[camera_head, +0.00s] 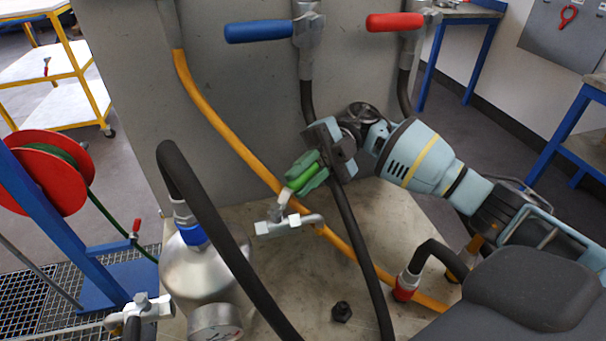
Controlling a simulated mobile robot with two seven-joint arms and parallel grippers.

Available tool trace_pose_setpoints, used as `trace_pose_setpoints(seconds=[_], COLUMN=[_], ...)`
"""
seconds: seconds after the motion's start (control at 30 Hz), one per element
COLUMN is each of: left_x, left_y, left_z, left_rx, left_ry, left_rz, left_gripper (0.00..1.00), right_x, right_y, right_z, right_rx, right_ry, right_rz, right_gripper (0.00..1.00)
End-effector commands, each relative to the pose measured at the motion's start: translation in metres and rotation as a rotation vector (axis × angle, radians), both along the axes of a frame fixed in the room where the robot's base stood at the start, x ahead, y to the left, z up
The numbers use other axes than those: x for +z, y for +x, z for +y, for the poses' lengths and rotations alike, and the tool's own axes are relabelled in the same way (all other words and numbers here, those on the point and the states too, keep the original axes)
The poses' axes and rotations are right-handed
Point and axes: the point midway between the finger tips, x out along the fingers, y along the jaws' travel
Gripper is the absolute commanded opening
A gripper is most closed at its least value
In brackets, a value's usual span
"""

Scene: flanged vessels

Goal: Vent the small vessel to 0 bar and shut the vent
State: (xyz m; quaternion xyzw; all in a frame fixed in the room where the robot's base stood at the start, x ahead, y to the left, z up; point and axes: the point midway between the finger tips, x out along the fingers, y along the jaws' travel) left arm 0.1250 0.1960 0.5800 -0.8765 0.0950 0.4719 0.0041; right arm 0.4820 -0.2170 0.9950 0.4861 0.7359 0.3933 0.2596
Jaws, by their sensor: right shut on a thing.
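The small vessel (190,268) is a silver metal bottle with a blue ring at its neck, at the lower left of the head view. A round gauge (217,323) shows at the bottom edge; its reading is too small to tell. A metal vent valve (284,225) with a short bent outlet is right of the vessel; a black hose hides whatever joins them. My right gripper (303,175) comes in from the right and is shut on the valve's bright green handle (303,168), which its fingers partly cover. My left gripper is not in view.
Blue (262,30) and red (394,22) lever handles stand on the grey panel behind. The black hose (215,235) and a yellow hose (225,130) cross the work area. A red-collared hose end (405,286) and a dark nut (341,311) are on the bench. A red reel (45,172) is left.

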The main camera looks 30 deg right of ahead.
Motion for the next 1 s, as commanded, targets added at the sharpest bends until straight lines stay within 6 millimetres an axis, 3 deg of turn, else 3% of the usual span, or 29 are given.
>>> trace_pose_setpoints(seconds=[0.2, 0.53, 0.77, 1.0], left_x=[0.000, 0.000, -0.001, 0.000], left_y=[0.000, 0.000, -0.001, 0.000], left_z=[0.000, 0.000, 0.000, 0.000], left_rx=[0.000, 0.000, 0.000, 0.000], left_ry=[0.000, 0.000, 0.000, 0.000], left_rz=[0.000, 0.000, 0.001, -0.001], left_gripper=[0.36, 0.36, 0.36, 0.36], right_x=[0.000, 0.004, 0.038, 0.038], right_y=[0.000, 0.000, 0.000, -0.031], right_z=[0.000, 0.000, -0.001, 0.013], right_rx=[-0.001, 0.000, 0.000, 0.001], right_ry=[-0.001, 0.000, 0.001, -0.002], right_rz=[0.000, -0.002, -0.007, -0.001], right_gripper=[0.40, 0.40, 0.40, 0.40])
